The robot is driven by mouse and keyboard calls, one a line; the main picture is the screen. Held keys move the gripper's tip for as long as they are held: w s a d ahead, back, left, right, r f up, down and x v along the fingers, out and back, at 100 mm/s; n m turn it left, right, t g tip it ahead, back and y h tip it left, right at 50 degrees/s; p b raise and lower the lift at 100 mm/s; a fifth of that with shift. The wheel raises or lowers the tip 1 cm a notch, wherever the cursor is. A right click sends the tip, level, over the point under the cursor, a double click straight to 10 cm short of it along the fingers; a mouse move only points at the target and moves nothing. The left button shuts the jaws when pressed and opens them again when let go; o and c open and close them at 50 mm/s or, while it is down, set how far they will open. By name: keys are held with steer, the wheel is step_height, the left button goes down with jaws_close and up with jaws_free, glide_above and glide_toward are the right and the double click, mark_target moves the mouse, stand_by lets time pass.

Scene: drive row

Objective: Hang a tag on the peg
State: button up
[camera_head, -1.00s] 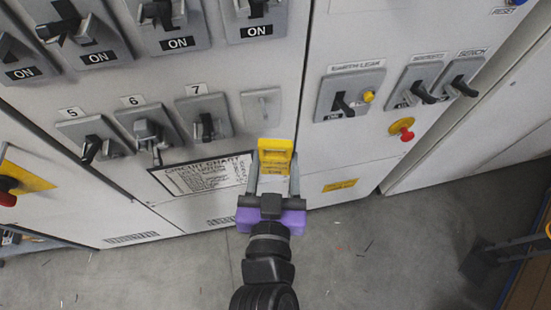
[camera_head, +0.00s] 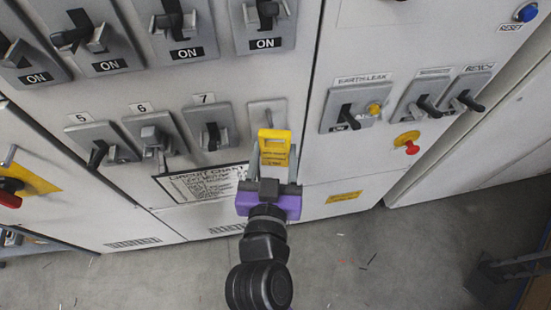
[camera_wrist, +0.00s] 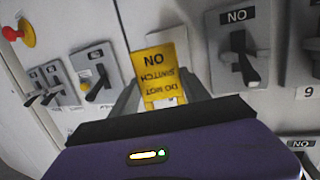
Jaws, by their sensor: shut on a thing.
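A yellow tag (camera_head: 274,142) with dark print is held upright in front of the cabinet. My gripper (camera_head: 273,164) is shut on its lower part, one finger on each side. The peg (camera_head: 267,115) sticks out of a small light grey plate (camera_head: 254,108) to the right of switch 7. The tag's top edge lies just below the peg and overlaps the plate's lower edge in the head view. In the wrist view the tag (camera_wrist: 158,72) reads upside down and covers part of the plate; the peg is hidden there. I cannot tell the gap between tag and plate.
Switch 7 (camera_head: 210,128) with its protruding handle is close on the left. The earth leak switch (camera_head: 351,108) and a red button (camera_head: 411,147) are on the right. A circuit chart (camera_head: 205,184) is below left. A large handle switch (camera_head: 265,15) is above.

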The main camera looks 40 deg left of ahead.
steer(key=shift+w+a+f+b, duration=0.35)
steer(key=shift+w+a+b, duration=0.1)
steer(key=shift+w+a, duration=0.4)
steer(key=shift+w+a+f+b, duration=0.3)
steer(key=shift+w+a+b, duration=0.15)
steer(key=shift+w+a, duration=0.4)
steer(key=shift+s+a, duration=0.1)
steer(key=shift+a, duration=0.05)
steer(key=o, duration=1.4)
steer(key=shift+s, duration=0.1)
steer(key=b+v, duration=0.1)
steer(key=v, duration=0.5)
steer(key=shift+s+d+f+b, duration=0.1)
steer(key=shift+s+d+b, duration=0.2)
steer(key=shift+b, duration=0.1)
steer(key=shift+s+d, duration=0.25)
steer(key=shift+s, duration=0.1)
